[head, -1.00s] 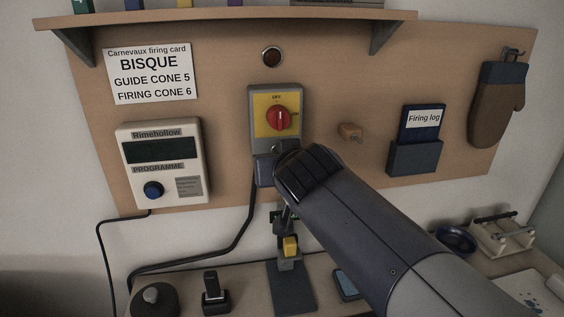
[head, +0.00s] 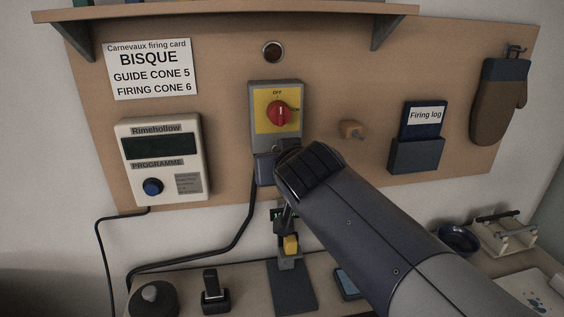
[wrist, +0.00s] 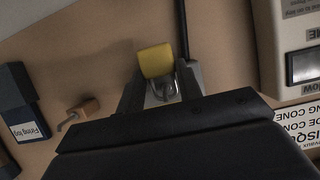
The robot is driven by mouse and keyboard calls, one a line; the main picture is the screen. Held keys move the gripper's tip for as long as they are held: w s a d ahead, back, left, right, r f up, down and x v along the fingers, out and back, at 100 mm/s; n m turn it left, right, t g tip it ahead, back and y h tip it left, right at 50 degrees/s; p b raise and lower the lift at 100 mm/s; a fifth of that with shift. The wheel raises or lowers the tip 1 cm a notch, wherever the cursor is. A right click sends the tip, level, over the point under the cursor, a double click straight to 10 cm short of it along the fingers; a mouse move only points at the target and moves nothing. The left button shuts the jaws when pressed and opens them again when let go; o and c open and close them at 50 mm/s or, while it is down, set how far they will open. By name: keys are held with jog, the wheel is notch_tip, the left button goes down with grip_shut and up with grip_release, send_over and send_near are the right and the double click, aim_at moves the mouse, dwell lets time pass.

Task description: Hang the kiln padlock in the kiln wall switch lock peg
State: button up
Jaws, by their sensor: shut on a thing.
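My gripper (wrist: 163,84) is shut on the kiln padlock (wrist: 155,60) in the wrist view. The padlock has a yellow body and a metal shackle; the shackle lies between the fingers and the body sticks out past them. The wrist view is roughly upside down, so the body hangs below the shackle. In the head view the kiln wall switch (head: 263,128) is a grey box with a yellow plate and red knob.
A wooden peg with a hook (head: 352,130) and a firing log holder (head: 415,156) are right of the switch. A programme controller (head: 163,190) is left. A mitt (head: 497,110) hangs far right.

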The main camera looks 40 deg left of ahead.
jog(key=o, duration=1.1)
jog(key=v, duration=1)
jog(key=shift+s+d+r+b, duration=0.2)
jog(key=shift+d+b, duration=0.1)
jog(key=shift+b, duration=0.1)
